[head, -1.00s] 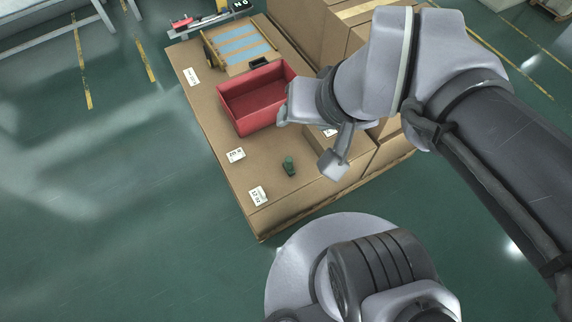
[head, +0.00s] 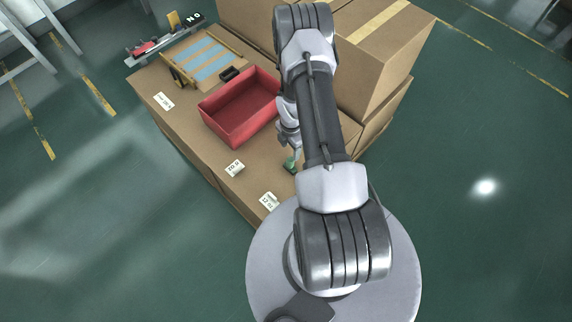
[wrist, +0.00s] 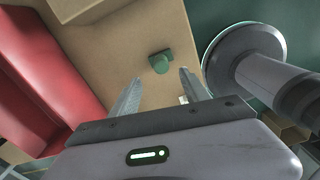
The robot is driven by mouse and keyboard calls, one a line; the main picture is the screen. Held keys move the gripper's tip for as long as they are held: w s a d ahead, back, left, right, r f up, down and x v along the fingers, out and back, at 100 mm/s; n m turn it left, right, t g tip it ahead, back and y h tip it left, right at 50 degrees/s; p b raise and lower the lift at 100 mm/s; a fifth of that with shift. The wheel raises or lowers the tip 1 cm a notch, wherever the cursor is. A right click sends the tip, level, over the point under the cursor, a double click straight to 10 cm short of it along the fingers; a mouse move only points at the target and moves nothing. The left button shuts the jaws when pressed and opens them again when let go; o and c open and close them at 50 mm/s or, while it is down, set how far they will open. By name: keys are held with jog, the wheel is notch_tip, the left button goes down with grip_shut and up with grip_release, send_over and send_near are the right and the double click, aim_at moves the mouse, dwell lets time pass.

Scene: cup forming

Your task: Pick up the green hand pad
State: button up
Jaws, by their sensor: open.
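The green hand pad (head: 290,162) is a small green piece on the cardboard box top, partly hidden by my arm in the head view. It shows clearly in the wrist view (wrist: 160,62), lying a little beyond the fingertips and roughly between their lines. My gripper (wrist: 156,84) is open and empty, with its two fingers apart. In the head view my gripper (head: 296,148) is close by the pad, and its fingers are partly hidden by the arm.
A red open bin (head: 240,106) stands on the cardboard surface (head: 205,160) beside the pad; it shows at left in the wrist view (wrist: 40,80). White label cards (head: 235,168) lie near the front edge. Taller cardboard boxes (head: 375,60) stand at the back right.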

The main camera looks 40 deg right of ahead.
aim_at(290, 159)
notch_tip(290, 159, down, 11)
jog(key=b, duration=0.4)
jog(key=shift+s+a, duration=0.1)
jog(key=shift+s, duration=0.05)
jog(key=shift+r, duration=0.1)
jog(key=shift+c, duration=0.6)
grip_shut()
